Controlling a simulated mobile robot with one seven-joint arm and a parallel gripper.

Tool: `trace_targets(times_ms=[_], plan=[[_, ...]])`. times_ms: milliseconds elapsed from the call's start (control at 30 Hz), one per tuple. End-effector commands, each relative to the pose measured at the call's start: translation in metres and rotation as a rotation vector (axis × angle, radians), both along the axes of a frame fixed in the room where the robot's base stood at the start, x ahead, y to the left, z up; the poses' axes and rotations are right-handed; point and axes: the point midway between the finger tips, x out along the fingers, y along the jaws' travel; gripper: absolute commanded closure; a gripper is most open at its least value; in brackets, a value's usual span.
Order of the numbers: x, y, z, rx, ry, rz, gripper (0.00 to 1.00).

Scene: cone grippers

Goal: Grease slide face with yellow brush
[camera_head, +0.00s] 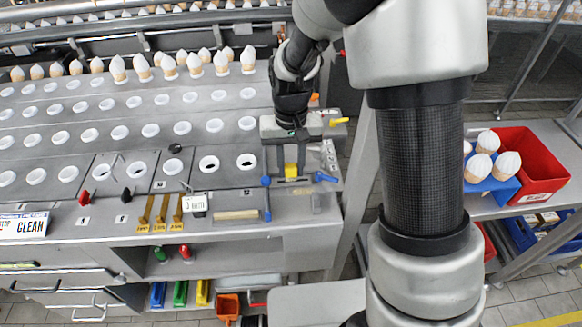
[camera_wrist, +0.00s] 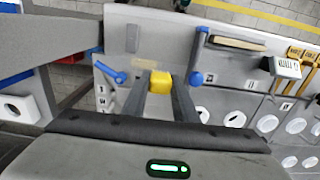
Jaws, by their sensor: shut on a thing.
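My gripper (camera_head: 291,172) is low over the right end of the steel bench, its fingers pointing down. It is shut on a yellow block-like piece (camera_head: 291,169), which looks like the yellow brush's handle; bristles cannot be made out. In the wrist view the yellow piece (camera_wrist: 160,77) sits between the fingertips. Just past it lies a grey metal surface with a tan strip (camera_wrist: 145,64), possibly the slide face; I cannot tell whether the brush touches it.
Another yellow piece (camera_head: 338,122) sticks out at the right. Cones stand in holes behind. A red bin (camera_head: 530,165) is on the right table.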

Motion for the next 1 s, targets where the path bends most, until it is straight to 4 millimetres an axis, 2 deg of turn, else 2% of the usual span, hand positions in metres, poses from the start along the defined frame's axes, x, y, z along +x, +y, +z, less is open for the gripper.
trace_targets(times_ms=[300, 667, 1000], plan=[[0.000, 0.000, 0.002, 0.000, 0.000, 0.000, 0.92], [0.000, 0.000, 0.031, 0.000, 0.000, 0.000, 0.92], [0.000, 0.000, 0.030, 0.000, 0.000, 0.000, 0.92]])
